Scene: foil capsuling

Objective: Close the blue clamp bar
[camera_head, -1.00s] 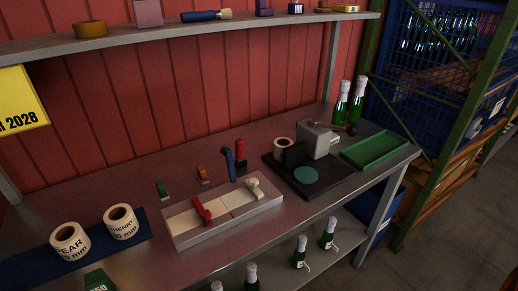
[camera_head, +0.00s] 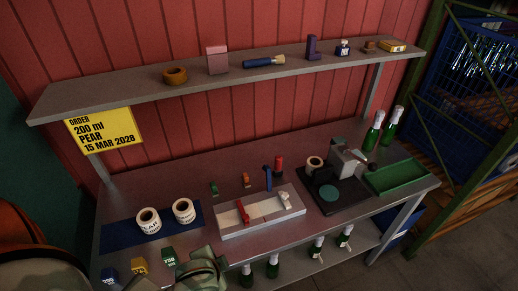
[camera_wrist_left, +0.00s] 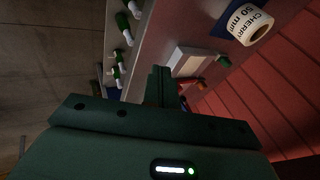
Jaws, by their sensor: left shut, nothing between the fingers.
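The blue clamp bar (camera_head: 268,180) stands up, slightly tilted, at the back edge of a pale tray-like fixture (camera_head: 262,225). A red bar (camera_head: 243,212) lies across the fixture to its left. My left gripper (camera_head: 207,256) is at the bottom of the head view, in front of and left of the fixture, apart from the blue bar. In the left wrist view its fingers (camera_wrist_left: 160,84) are together and empty. The fixture's pale end (camera_wrist_left: 190,58) shows just beyond them; the blue bar cannot be made out clearly there. My right gripper is not in view.
Green (camera_head: 214,188) and orange (camera_head: 246,181) small pieces and a red-topped one (camera_head: 279,166) stand behind the fixture. Label rolls (camera_head: 148,220) lie on a blue mat to the left. A black device (camera_head: 330,195) and green tray (camera_head: 400,177) are right. A shelf (camera_head: 130,95) overhangs the back.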

